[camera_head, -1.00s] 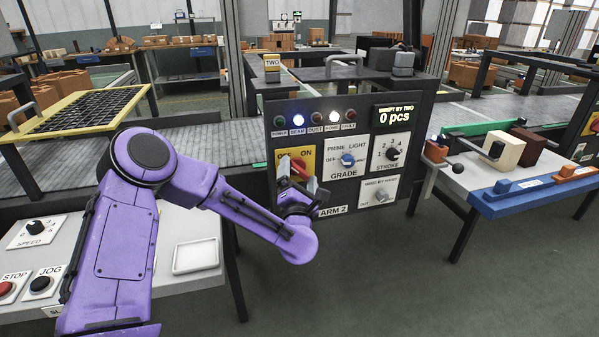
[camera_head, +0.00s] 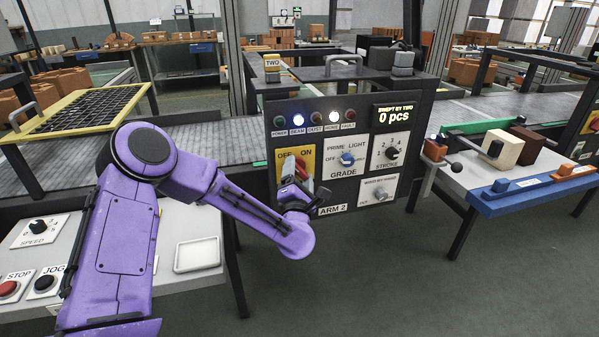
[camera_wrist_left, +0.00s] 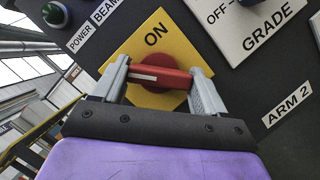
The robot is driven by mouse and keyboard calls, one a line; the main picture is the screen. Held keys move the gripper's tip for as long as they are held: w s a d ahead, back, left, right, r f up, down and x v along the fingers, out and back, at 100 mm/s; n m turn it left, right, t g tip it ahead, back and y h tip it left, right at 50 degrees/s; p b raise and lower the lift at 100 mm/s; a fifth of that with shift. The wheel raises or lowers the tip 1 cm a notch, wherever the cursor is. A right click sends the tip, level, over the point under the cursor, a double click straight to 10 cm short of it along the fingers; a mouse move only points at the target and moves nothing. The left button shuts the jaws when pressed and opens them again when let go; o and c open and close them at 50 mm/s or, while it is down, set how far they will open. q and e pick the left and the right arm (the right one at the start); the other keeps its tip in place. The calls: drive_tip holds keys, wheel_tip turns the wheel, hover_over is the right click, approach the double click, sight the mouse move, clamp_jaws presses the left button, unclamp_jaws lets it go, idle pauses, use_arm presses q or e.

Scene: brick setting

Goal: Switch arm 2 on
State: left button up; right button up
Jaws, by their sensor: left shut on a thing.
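The arm 2 switch is a red handle (camera_wrist_left: 160,77) on a yellow plate (camera_head: 284,163) marked OFF and ON, on a dark control panel (camera_head: 420,155). My left gripper (camera_head: 301,172) is at this switch. In the left wrist view its two grey fingers (camera_wrist_left: 160,82) are shut on the handle's ends. The handle lies level across that picture, its white mark towards the left finger, with ON above it. OFF is out of sight there, but both words show in the head view. The ARM 2 label (camera_head: 332,209) is below right. My right gripper is not in view.
Beside the switch are a blue GRADE knob (camera_head: 347,159), a STROKE knob (camera_head: 392,153) and a small lower knob (camera_head: 380,194). Two lamps above are lit; the display (camera_head: 396,113) reads 0 pcs. A white tray (camera_head: 197,254) and STOP button (camera_head: 8,288) are at left.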

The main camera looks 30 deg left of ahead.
use_arm(q)
drive_tip(key=m+p, duration=0.1)
drive_tip(key=m+h+p, duration=0.1)
drive_tip(key=m+p, duration=0.1)
drive_tip(key=m, duration=0.1)
drive_tip(key=shift+s+r+g+h, duration=0.1)
drive_tip(key=shift+r+g+h, duration=0.15)
drive_tip(key=shift+g+h, duration=0.05)
drive_tip(key=m+g+p, duration=0.1)
drive_tip(key=m+p, duration=0.2)
drive_tip(key=m+g+h+p, duration=0.1)
drive_tip(key=m+p, duration=0.3)
drive_tip(key=shift+r, duration=0.1)
drive_tip(key=m+g+p, duration=0.1)
drive_tip(key=m+p, duration=0.1)
drive_tip(key=p, duration=0.1)
drive_tip(key=shift+g, duration=0.3)
drive_tip(key=shift+f+m+g+p, duration=0.2)
drive_tip(key=shift+m+g+p, duration=0.4)
drive_tip(key=shift+m+p, duration=0.5)
drive_tip(key=shift+f, duration=0.1)
drive_tip(key=o, duration=1.1)
drive_tip(key=shift+c, duration=0.2)
drive_tip(key=shift+d, duration=0.1)
drive_tip(key=b+v, duration=0.2)
drive_tip(key=v, duration=0.8)
drive_tip(key=shift+s, duration=0.25)
